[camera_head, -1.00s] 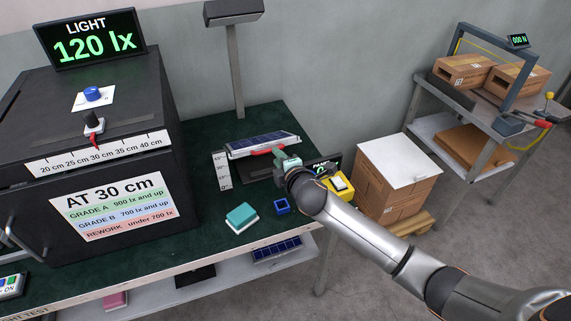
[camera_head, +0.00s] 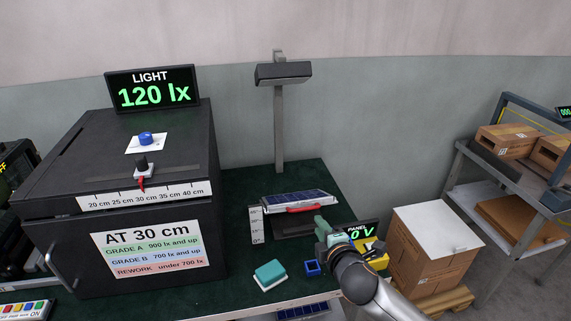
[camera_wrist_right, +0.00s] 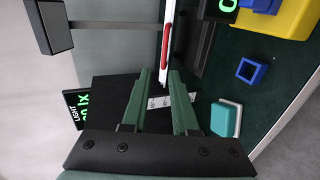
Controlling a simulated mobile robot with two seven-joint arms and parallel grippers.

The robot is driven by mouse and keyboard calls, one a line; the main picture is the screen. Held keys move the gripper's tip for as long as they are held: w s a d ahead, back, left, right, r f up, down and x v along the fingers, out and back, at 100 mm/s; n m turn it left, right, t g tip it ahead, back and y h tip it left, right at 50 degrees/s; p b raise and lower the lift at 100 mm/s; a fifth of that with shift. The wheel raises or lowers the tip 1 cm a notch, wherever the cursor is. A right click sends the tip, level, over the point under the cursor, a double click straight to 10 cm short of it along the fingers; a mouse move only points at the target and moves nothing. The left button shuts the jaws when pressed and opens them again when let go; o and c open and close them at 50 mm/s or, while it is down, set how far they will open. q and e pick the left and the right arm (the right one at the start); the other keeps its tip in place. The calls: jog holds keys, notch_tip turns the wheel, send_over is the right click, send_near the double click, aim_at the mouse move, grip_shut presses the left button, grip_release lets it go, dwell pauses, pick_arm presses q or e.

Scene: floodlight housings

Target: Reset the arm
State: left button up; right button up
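My right gripper (camera_head: 320,222) is just in front and to the right of the red handle (camera_head: 303,208) on the tilted solar panel stand (camera_head: 300,198). In the right wrist view its two green fingers (camera_wrist_right: 160,75) are apart with nothing held between them. The red handle (camera_wrist_right: 165,46) shows beyond the fingertips there, and a gap seems to separate them. My right arm reaches in from the lower right of the head view. My left gripper is not in view.
A black light box (camera_head: 110,200) fills the left of the green bench. A lamp post (camera_head: 279,125) stands behind the panel. A teal-and-white block (camera_head: 269,274), a blue square holder (camera_head: 312,267) and a yellow unit (camera_head: 374,258) lie near the arm. Cardboard boxes (camera_head: 430,255) stand right.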

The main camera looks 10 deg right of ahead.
jog(key=s+a+f+m+g+y, duration=0.1)
jog(key=s+f+m+g, duration=0.1)
jog(key=s+f+m, duration=0.6)
jog(key=s+f+m+g+y, duration=0.1)
jog(key=s+f+m, duration=0.7)
jog(key=s, duration=1.2)
notch_tip(320, 180, down, 5)
jog(key=shift+s+a+r+g, duration=0.2)
jog(key=shift+a+g, duration=0.15)
jog(key=shift+g, duration=0.45)
